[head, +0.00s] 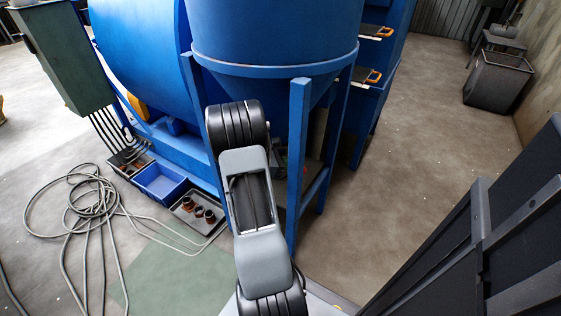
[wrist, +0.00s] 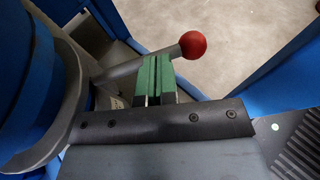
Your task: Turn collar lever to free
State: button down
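The collar lever (wrist: 124,74) is a grey rod with a red ball knob (wrist: 193,44) at its end, slanting up to the right in the wrist view. Its left end meets the grey collar (wrist: 72,105) around a blue cylinder. My gripper (wrist: 157,62) has green fingers close together, with only a thin dark line between them. The fingertips overlap the middle of the rod, left of the knob. The rod runs across both fingers rather than between them. Whether they touch it I cannot tell. In the head view my arm hides the gripper and lever.
A blue hopper (head: 275,35) on blue legs (head: 298,150) surrounds the work area. A blue bin (head: 160,183) and a grey tray of parts (head: 186,222) lie left of my arm. Coiled hose (head: 88,205) lies on the floor. Floor to the right is largely clear.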

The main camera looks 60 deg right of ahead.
jog(key=shift+s+d, duration=0.15)
jog(key=shift+r, duration=0.1)
jog(key=s+a+p+v, duration=0.2)
jog(key=p+v, duration=0.2)
jog(key=v, duration=1)
jog(key=shift+p, duration=0.4)
